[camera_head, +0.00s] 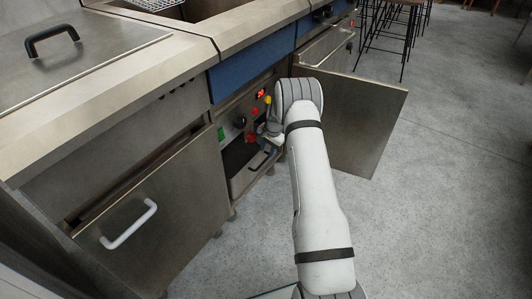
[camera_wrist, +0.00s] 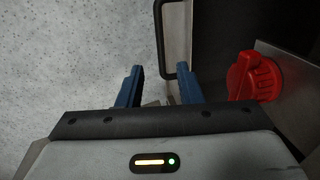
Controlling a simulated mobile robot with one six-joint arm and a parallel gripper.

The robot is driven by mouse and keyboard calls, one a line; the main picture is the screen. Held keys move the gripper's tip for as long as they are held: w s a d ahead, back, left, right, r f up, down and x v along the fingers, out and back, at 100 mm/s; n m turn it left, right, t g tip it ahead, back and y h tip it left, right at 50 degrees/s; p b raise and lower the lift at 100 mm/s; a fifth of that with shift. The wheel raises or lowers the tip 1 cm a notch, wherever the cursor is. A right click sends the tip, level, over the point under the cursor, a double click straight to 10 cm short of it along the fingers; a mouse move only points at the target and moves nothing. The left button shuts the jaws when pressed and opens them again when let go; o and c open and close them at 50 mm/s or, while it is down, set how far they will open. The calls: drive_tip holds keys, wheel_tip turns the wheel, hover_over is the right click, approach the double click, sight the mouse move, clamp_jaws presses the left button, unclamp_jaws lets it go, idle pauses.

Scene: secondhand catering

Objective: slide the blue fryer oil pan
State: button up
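The fryer oil pan (camera_head: 241,182) sits low in the open cabinet under the blue-fronted fryer (camera_head: 246,68); its front looks steel grey with a black handle. In the wrist view, the black handle (camera_wrist: 161,42) reaches between the tips of my gripper's blue fingers (camera_wrist: 160,70). The fingers are apart, with a gap visible on the handle's left side; contact with the right finger is unclear. In the head view my gripper (camera_head: 264,141) is in front of the cabinet opening, partly hidden by my wrist.
A steel door (camera_head: 358,125) stands open right of my arm. Another steel door with a white handle (camera_head: 128,225) is at the left. A red valve knob (camera_wrist: 254,77) is close to the right finger. Stools (camera_head: 392,30) stand farther back. The floor in front is clear.

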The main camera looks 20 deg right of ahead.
drive_tip(key=shift+s+d+r, duration=0.1)
drive_tip(key=shift+s+r, duration=0.05)
drive_tip(key=shift+r, duration=0.35)
